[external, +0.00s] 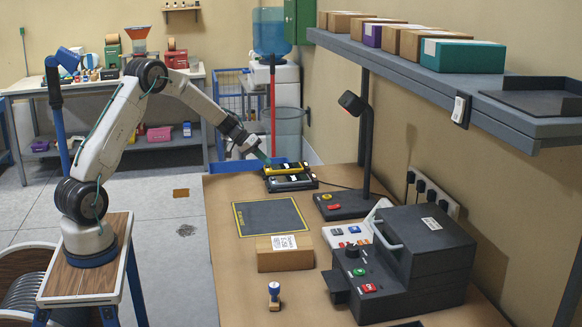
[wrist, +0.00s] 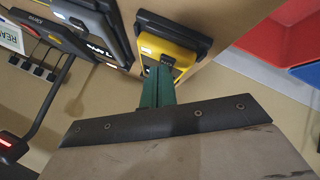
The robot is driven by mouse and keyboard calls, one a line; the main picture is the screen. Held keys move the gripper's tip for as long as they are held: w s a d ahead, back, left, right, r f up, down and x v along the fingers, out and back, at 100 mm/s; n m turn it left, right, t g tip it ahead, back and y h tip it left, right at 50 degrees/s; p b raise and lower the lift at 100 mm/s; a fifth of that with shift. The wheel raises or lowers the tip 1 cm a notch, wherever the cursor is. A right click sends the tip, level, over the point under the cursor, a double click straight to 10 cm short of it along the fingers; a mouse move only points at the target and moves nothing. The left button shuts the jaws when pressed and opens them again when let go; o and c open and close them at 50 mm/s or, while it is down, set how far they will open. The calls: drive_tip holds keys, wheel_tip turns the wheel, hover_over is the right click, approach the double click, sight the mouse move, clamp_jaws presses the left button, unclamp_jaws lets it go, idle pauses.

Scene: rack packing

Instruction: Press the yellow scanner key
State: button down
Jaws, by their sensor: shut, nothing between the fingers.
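The yellow scanner (external: 284,168) lies at the far end of the bench in the external view, behind a dark scanner (external: 291,183). The dark scanner also shows there (wrist: 92,22). My gripper (external: 263,157) is over the yellow scanner's left end; its green fingers (wrist: 155,78) are shut together and empty. In the wrist view the tips overlap the scanner's near end, partly hiding its key area. I cannot tell whether they touch it.
A black desk lamp (external: 356,150) stands right of the scanners. A dark mat (external: 270,217), a cardboard box (external: 285,253) and a stamp (external: 274,296) lie nearer. A dark machine (external: 425,255) fills the right side. Blue (wrist: 262,42) and red bins (wrist: 298,22) show in the wrist view.

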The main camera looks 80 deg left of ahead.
drive_tip(key=shift+r, duration=0.5)
drive_tip(key=shift+r, duration=3)
